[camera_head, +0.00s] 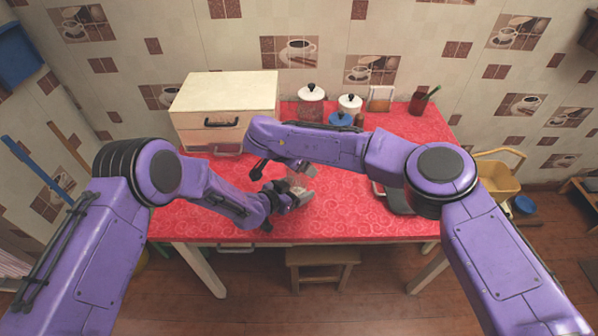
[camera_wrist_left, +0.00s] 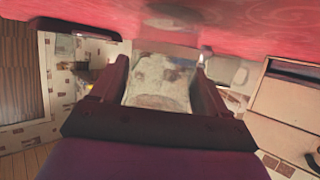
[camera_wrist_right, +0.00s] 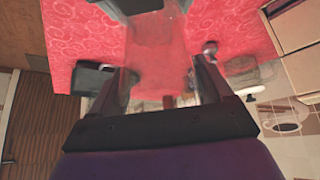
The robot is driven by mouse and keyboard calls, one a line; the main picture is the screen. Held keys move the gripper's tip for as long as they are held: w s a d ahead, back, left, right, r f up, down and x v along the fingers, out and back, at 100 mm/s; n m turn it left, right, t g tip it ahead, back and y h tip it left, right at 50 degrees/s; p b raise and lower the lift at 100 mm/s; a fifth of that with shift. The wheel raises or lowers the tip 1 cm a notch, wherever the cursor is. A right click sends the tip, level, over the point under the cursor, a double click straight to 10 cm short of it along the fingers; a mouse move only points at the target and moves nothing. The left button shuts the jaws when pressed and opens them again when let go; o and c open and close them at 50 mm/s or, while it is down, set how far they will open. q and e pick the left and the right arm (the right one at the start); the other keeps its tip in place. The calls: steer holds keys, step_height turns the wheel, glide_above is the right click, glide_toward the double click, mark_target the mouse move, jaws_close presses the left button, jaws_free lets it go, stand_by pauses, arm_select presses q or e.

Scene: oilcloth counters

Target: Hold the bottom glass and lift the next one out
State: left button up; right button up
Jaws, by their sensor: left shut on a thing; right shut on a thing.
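Clear glasses (camera_head: 298,180) show faintly between my two grippers over the red counter in the head view. My left gripper (camera_head: 292,196) is low near the counter, shut on a clear glass that fills the space between its fingers in the left wrist view (camera_wrist_left: 160,85). My right gripper (camera_wrist_right: 160,82) is shut on a clear, see-through glass (camera_wrist_right: 155,45) in the right wrist view. In the head view the right wrist reaches over from the right, above and behind the left gripper, and partly hides its own fingers. I cannot tell where one glass ends and the other begins.
A cream drawer box (camera_head: 225,95) stands at the back left of the red counter (camera_head: 340,220). A dark appliance (camera_head: 397,203) is to the right. The front counter is clear.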

arm_select(q)
steer(key=o, duration=1.2)
steer(key=v, duration=1.2)
arm_select(e)
step_height(320, 180, up, 7)
